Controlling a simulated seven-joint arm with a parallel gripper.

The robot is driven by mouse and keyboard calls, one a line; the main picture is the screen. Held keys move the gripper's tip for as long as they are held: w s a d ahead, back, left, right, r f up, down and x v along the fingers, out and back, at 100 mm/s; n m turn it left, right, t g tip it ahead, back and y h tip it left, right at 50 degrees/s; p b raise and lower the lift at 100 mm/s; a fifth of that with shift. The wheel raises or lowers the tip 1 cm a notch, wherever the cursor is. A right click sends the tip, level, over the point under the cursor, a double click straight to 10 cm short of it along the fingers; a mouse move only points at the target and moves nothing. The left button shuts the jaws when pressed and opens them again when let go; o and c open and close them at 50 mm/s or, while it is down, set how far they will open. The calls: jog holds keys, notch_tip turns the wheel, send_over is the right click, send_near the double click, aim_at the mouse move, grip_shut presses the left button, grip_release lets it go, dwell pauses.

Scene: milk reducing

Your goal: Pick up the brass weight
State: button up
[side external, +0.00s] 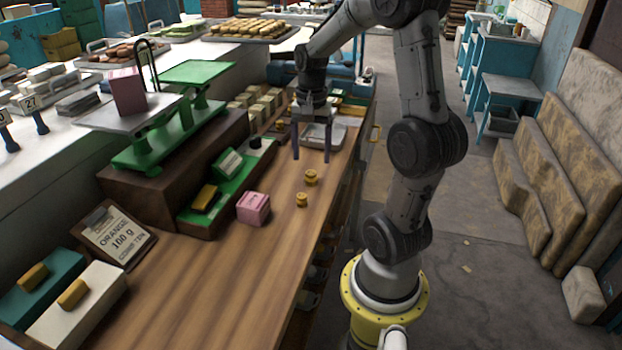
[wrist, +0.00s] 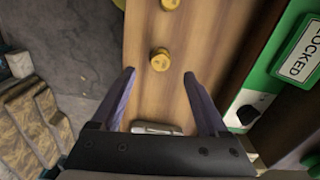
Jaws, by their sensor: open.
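Two small brass weights stand on the wooden counter (side external: 215,262). The farther weight (side external: 311,177) is nearer my gripper, and the other weight (side external: 301,199) stands closer to the camera. In the wrist view one weight (wrist: 160,60) lies just beyond and between my fingertips, and the second weight (wrist: 171,4) is cut by the top edge. My gripper (side external: 311,158) points down above the counter, with its two fingers apart and nothing between them. In the wrist view my gripper (wrist: 158,72) is short of the nearer weight and not touching it.
A pink block (side external: 253,208) sits left of the weights beside a green tray (side external: 207,220). A green balance scale (side external: 168,135) with another pink block stands behind. A metal tray (side external: 325,137) is behind my gripper. The counter's front is clear.

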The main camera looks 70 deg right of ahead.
aim_at(311, 172)
jog(key=shift+a+f, duration=0.15)
jog(key=shift+f, duration=2.95)
grip_shut()
